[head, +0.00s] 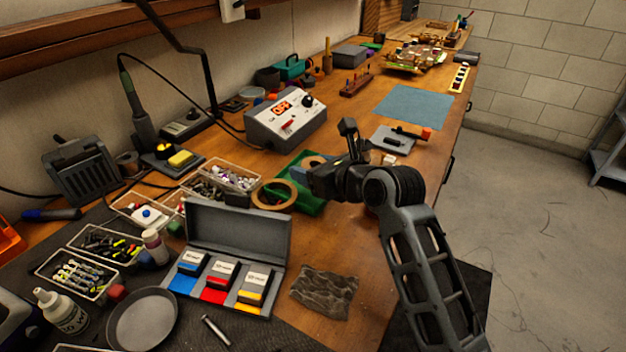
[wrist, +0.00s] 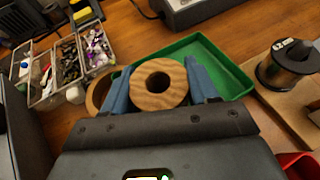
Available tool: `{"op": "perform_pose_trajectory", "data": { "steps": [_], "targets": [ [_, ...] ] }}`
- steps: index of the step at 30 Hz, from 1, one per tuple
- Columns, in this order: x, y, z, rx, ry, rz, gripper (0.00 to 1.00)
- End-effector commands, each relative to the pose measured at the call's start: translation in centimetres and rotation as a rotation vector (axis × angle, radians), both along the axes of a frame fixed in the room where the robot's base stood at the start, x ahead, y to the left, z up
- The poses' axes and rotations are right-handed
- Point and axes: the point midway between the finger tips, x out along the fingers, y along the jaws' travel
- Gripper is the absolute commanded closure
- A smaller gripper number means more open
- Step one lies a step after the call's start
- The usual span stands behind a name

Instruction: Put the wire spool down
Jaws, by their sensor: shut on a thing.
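My gripper (wrist: 157,72) has its two blue fingers on either side of a round wooden spool with a dark centre hole, the wire spool (wrist: 144,95). It is shut on this spool, whose round face shows in the wrist view. The spool is over or in the near part of a green tray (wrist: 222,67); I cannot tell whether it touches the tray floor. In the head view my gripper (head: 322,178) is above the green tray (head: 312,207), and a brown bit of the spool (head: 313,160) shows behind it. Any wire on the spool is hidden.
A tan ring (head: 272,194) lies left of the tray. A dark spool (wrist: 288,62) stands on a wooden board at right in the wrist view. A power supply (head: 285,122) is behind. Parts bins and an open grey case (head: 238,230) crowd the left. A blue mat (head: 413,104) is clear.

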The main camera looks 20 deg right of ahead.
Motion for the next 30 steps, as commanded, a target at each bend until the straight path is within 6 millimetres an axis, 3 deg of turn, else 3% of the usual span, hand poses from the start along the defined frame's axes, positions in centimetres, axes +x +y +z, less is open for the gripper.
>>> {"op": "perform_pose_trajectory", "data": {
  "steps": [6,19,20,23,30],
  "targets": [
    [-0.1,0.0,-3.0,0.0,0.003,0.0,0.75],
    [0.0,0.0,-3.7,0.001,0.001,0.0,0.75],
    [0.0,0.0,-3.7,0.0,0.002,0.0,0.41],
    [0.0,0.0,-3.7,0.0,0.001,0.0,0.31],
    [0.0,0.0,-3.6,0.0,0.001,0.0,0.31]
  ]
}}
